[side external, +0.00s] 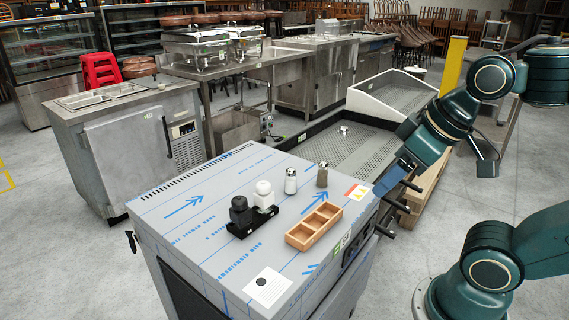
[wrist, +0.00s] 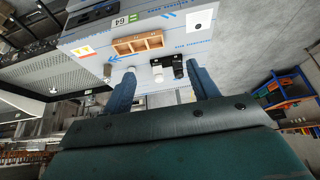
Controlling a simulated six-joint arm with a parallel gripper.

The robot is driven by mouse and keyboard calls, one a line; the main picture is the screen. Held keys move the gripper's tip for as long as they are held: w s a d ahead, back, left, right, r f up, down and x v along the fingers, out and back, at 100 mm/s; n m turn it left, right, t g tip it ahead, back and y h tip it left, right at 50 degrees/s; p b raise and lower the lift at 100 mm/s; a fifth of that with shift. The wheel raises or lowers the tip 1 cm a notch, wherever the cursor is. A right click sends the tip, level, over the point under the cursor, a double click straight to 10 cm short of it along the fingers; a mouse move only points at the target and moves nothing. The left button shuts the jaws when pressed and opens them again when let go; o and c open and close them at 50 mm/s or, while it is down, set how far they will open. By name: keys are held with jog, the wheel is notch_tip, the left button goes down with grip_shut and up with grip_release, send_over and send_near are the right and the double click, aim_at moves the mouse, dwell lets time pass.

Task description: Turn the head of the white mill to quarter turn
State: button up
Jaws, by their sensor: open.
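The white mill (side external: 264,194) stands upright in a black stand (side external: 252,222) on top of the film-covered steel cabinet. A black mill (side external: 240,210) stands beside it in the same stand. In the wrist view the white mill (wrist: 157,75) and the black mill (wrist: 178,68) appear between my two blue fingers. My gripper (wrist: 160,75) is open and empty. In the side view my gripper (side external: 388,180) is over the cabinet's right edge, well to the right of the white mill and apart from it. The angle of the mill's head cannot be read.
A salt shaker (side external: 290,181) and a darker shaker (side external: 321,176) stand right of the mills. A wooden compartment tray (side external: 313,226) lies in front. A white card (side external: 268,287) lies near the front edge. The cabinet top's left part is clear.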

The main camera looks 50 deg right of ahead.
jog(key=w+r+n+g, duration=0.15)
jog(key=w+r, duration=0.25)
jog(key=w, duration=0.5)
jog(key=n+g, duration=0.4)
jog(key=n, duration=0.1)
send_over(263, 183)
notch_tip(263, 183, down, 8)
jog(key=shift+a, duration=0.1)
notch_tip(263, 183, down, 14)
jog(key=shift+r, duration=0.15)
